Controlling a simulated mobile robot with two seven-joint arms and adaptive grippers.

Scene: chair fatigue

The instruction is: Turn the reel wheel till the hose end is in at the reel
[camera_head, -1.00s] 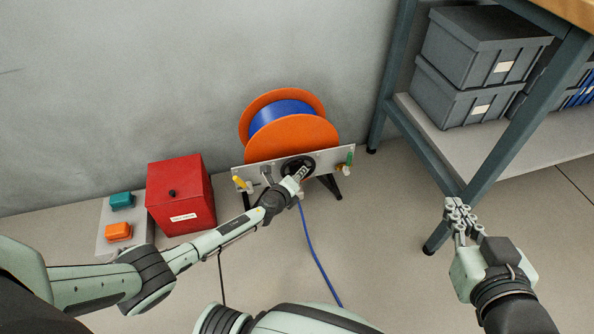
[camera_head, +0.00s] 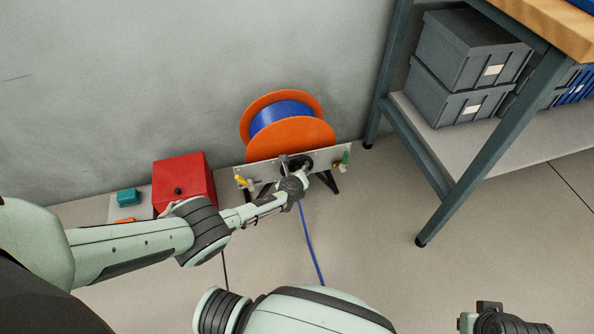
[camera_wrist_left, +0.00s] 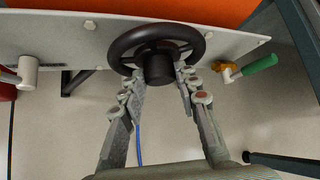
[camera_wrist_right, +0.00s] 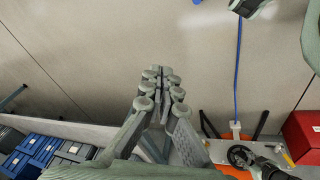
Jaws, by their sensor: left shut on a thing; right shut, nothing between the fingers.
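The reel (camera_head: 290,135) has orange flanges and a blue hose wound on it, and stands against the wall. Its black wheel (camera_wrist_left: 157,45) is on the front of the grey panel, with a dark hub in the middle. My left gripper (camera_wrist_left: 160,88) is shut on the wheel at this hub. In the head view my left gripper (camera_head: 297,178) partly covers the wheel. The blue hose (camera_head: 310,243) runs from the reel over the floor and passes behind my own arm. I cannot make out its end. My right gripper (camera_wrist_right: 160,85) is shut and empty, away from the reel.
A yellow-handled fitting (camera_head: 242,181) and a green-handled fitting (camera_head: 344,158) flank the wheel. A red box (camera_head: 183,180) and a teal block (camera_head: 128,197) stand left. A workbench (camera_head: 480,150) with grey bins is right. The floor between is mostly clear.

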